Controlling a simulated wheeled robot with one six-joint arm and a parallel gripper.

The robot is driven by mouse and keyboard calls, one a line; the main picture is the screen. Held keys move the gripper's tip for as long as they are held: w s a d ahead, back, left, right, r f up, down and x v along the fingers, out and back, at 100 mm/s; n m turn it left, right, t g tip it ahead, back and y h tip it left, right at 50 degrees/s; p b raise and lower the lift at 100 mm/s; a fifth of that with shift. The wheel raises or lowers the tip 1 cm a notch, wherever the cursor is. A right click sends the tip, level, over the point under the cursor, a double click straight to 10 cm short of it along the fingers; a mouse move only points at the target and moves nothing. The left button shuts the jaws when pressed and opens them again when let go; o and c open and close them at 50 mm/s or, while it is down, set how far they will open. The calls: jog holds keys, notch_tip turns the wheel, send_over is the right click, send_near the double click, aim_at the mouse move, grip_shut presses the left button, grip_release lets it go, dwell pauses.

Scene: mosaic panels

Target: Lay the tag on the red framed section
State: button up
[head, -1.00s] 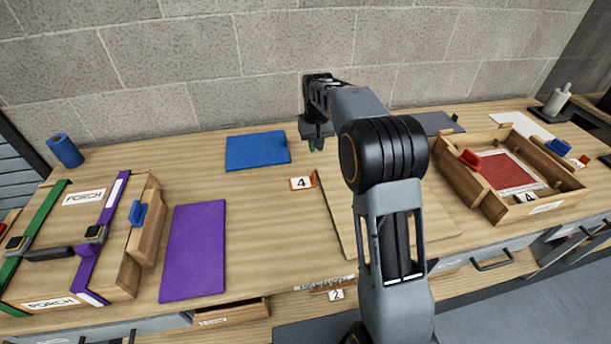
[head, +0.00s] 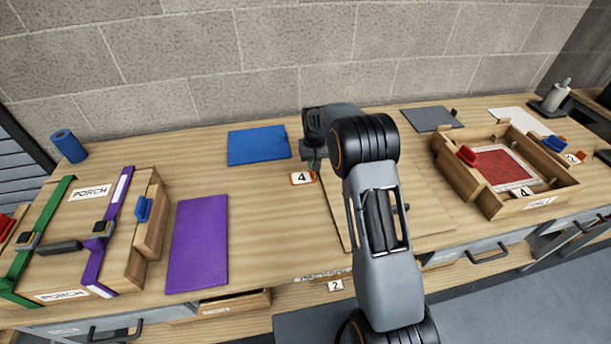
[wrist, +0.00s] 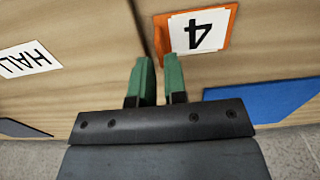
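A small orange-edged tag marked 4 (head: 303,178) lies on the bench left of my arm. In the wrist view the tag (wrist: 197,30) is just beyond and slightly right of my fingertips, apart from them. My gripper (wrist: 159,72) has two green fingers with a gap between them and nothing visible in it. In the head view my gripper (head: 314,165) is low beside the tag, mostly hidden by my arm. The red section (head: 500,164) with a pale frame lies inside the wooden tray (head: 542,205) at the right. Another card marked 4 (head: 522,191) is at its front edge.
A wooden board (head: 430,222) lies under my arm; a HALL label (wrist: 28,60) shows in the wrist view. Blue (head: 258,147) and purple (head: 198,240) sheets lie left. A PORCH case (head: 75,255) stands far left. A red handle (head: 467,155) rises from the tray's left side.

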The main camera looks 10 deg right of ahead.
aim_at(304, 177)
jog(key=shift+f+p, duration=0.45)
jog(key=shift+f, duration=1.35)
grip_shut()
jog(key=shift+r, duration=0.1)
